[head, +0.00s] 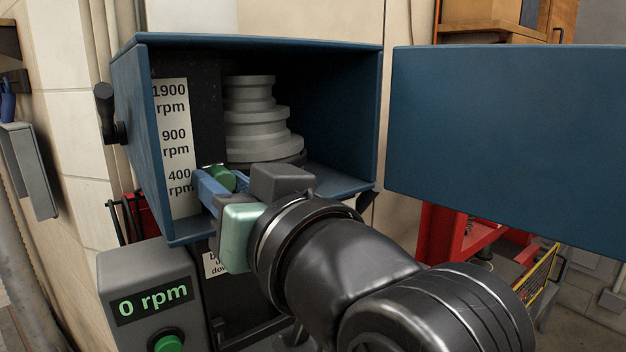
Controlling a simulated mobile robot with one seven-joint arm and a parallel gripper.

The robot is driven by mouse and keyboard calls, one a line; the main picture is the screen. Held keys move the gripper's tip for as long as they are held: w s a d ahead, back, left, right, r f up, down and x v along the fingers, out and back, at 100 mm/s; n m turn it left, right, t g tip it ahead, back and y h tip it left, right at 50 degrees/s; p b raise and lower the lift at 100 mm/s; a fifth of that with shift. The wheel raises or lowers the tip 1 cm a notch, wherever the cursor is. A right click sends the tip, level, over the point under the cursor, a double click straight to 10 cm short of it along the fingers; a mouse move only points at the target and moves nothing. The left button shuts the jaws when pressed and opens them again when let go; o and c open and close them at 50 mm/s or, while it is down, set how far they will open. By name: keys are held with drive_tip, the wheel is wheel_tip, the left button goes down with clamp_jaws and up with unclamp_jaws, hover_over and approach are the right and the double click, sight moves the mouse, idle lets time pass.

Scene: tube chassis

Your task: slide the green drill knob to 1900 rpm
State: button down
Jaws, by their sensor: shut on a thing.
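The green drill knob (222,178) sits inside the open blue housing, beside the 400 rpm mark of the white speed scale (174,150). The 1900 rpm mark is at the top of the scale, above the 900 mark. My gripper (217,183) reaches into the housing from the lower right, its blue fingers shut around the knob. The fingers and gripper body hide part of the knob. A grey stepped pulley (258,120) stands behind, to the right of the scale.
The blue housing (262,42) has its door (510,140) swung open to the right. A grey control box (150,285) with a display reading 0 rpm and a green button (168,344) stands below left. A black handle (106,112) sticks out at the housing's left side.

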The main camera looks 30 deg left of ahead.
sight(224, 172)
wheel_tip(224, 172, up, 8)
drive_tip(key=p, duration=0.5)
drive_tip(key=shift+r, duration=0.25)
drive_tip(key=shift+d, duration=0.1)
drive_tip(key=c, duration=0.6)
unclamp_jaws()
drive_tip(key=shift+f, duration=0.1)
drive_tip(key=b+v, duration=0.4)
drive_tip(key=v, duration=0.9)
drive_tip(key=shift+b, duration=0.4)
